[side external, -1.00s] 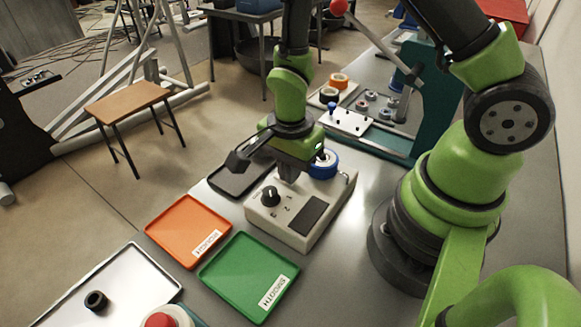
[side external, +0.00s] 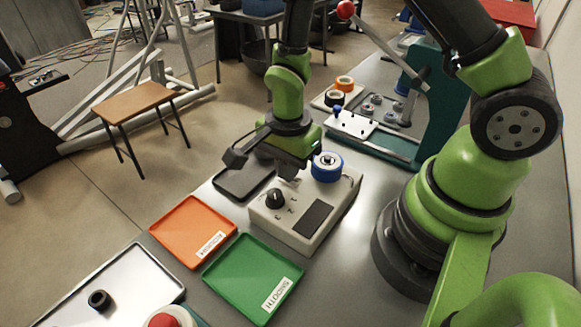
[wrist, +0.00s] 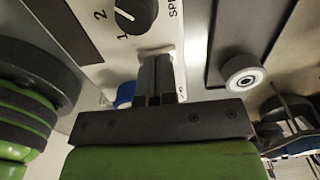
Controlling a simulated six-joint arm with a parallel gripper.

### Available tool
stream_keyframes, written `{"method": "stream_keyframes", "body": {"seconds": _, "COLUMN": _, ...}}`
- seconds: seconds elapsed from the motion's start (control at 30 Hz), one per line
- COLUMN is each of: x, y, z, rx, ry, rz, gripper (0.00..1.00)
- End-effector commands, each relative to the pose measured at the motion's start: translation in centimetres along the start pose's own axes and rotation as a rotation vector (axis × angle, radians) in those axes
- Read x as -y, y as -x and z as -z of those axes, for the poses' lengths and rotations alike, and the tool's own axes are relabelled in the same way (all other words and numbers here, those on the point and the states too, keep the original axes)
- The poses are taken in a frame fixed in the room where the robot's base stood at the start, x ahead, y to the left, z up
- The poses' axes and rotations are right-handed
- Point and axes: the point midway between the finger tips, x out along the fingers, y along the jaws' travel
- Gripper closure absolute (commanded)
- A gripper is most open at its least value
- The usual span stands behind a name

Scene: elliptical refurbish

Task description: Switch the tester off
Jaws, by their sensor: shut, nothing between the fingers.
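The tester is a pale box (side external: 292,232) with a black knob (side external: 275,198), a dark panel (side external: 305,217) and a blue ring (side external: 327,167) at its far end. In the wrist view the knob (wrist: 135,12) has the marks 1 and 2 beside it. My gripper (side external: 288,173) is shut and empty, pointing down over the tester's far left part, between knob and blue ring. In the wrist view its closed fingers (wrist: 158,62) reach the tester's edge area and cover what lies under them. No power switch shows clearly; whether the fingertips touch the tester cannot be told.
A dark tray (side external: 232,187) lies left of the tester, partly behind my gripper; a grey ring-like part (wrist: 243,75) shows by it in the wrist view. Orange (side external: 187,238) and green (side external: 250,277) trays lie in front. A green press (side external: 437,100) stands behind.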

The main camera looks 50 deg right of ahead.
Motion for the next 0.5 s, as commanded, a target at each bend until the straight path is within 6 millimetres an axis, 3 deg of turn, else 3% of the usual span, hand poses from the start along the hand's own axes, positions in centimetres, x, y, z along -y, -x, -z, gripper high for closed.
{"method": "stream_keyframes", "body": {"seconds": 0.27, "x": 0.3, "y": 1.4, "z": 0.0, "rx": 0.001, "ry": 0.0, "rz": 0.006, "gripper": 1.0}}
{"method": "stream_keyframes", "body": {"seconds": 0.5, "x": 1.1, "y": 6.5, "z": 0.0, "rx": 0.001, "ry": -0.001, "rz": 0.011, "gripper": 1.0}}
